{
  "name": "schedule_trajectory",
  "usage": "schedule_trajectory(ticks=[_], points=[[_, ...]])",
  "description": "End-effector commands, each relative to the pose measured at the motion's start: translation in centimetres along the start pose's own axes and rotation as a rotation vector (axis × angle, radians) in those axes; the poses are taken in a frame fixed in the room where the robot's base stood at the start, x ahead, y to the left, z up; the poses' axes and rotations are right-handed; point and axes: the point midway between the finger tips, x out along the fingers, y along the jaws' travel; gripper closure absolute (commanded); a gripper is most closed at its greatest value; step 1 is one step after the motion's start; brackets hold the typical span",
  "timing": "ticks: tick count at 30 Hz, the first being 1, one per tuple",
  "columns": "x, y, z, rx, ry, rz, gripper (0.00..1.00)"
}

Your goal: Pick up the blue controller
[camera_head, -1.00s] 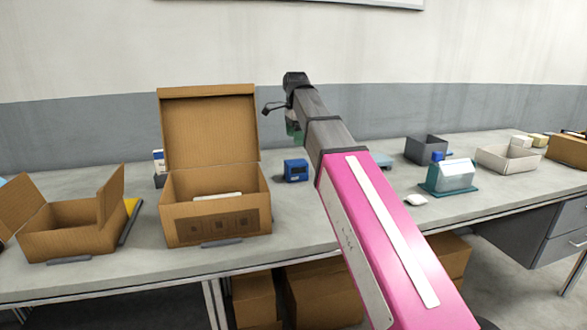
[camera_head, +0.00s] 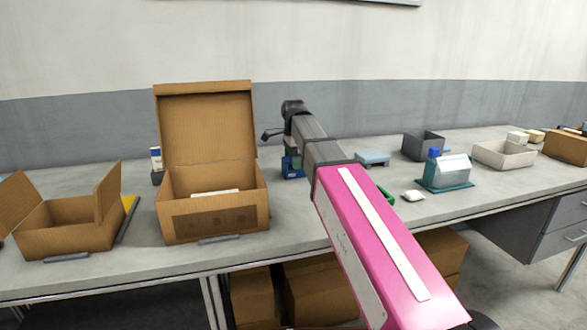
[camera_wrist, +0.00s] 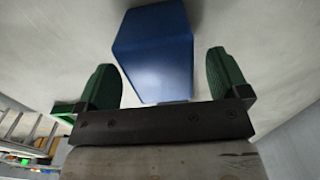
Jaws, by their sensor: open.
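The blue controller (camera_head: 291,172) stands on the table right of the tall open cardboard box, partly hidden by my arm. In the wrist view it is a plain blue block (camera_wrist: 152,55) that lies between the two green fingers of my gripper (camera_wrist: 160,70). Gaps show between the block and both fingers, so the jaws are open and not gripping it. In the head view my gripper (camera_head: 291,148) is pointed down at the controller and overlaps it; the exact contact cannot be seen.
The tall open cardboard box (camera_head: 245,210) stands left of the controller, with a smaller open box (camera_head: 70,240) further left. A light blue item (camera_head: 372,158), grey bin (camera_head: 420,145), white item (camera_head: 413,195) and teal tray (camera_head: 445,187) lie to the right.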

Motion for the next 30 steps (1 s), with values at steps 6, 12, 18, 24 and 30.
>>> schedule_trajectory(ticks=[6, 12, 18, 24, 30], points=[[0.2, 0.0, 0.0, 0.0, 0.0, -0.001, 0.06], [0.2, 0.0, 0.0, 0.0, 0.0, -0.001, 0.62], [0.2, 0.0, 0.0, 0.0, 0.0, -0.001, 0.73], [-0.4, -0.1, 0.0, 0.0, 0.0, -0.002, 0.73], [-3.2, -0.2, 0.0, 0.0, 0.0, -0.003, 0.73]])
